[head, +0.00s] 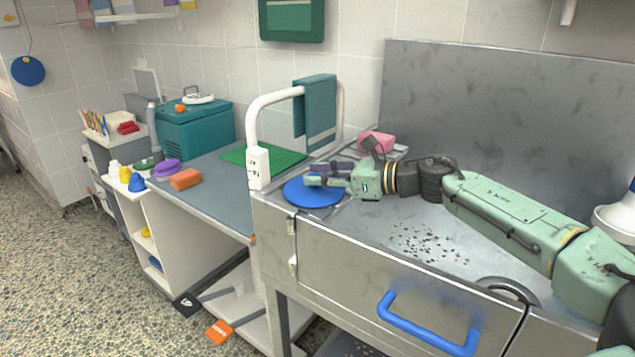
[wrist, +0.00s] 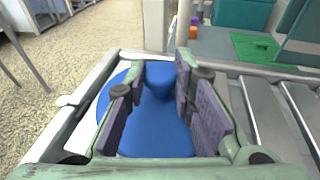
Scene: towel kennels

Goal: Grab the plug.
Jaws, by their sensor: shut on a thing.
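The plug is a round, flat blue disc (head: 316,195) with a raised blue knob, at the left end of the steel tub top. In the wrist view the blue disc (wrist: 150,142) lies below my fingers, and its knob stands between the fingertips. My gripper (head: 309,181) reaches in low from the right, over the disc. In the wrist view its purple-padded fingers (wrist: 160,82) are shut on the knob, one on each side. The disc looks level; I cannot tell whether it is clear of the surface beneath it.
A white post (head: 258,168) with an outlet stands just left of the plug, and its rail holds a teal towel (head: 316,112). A pink item (head: 376,139) lies behind my gripper. Dark bits (head: 432,243) are scattered on the steel. A blue handle (head: 425,328) juts from the front.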

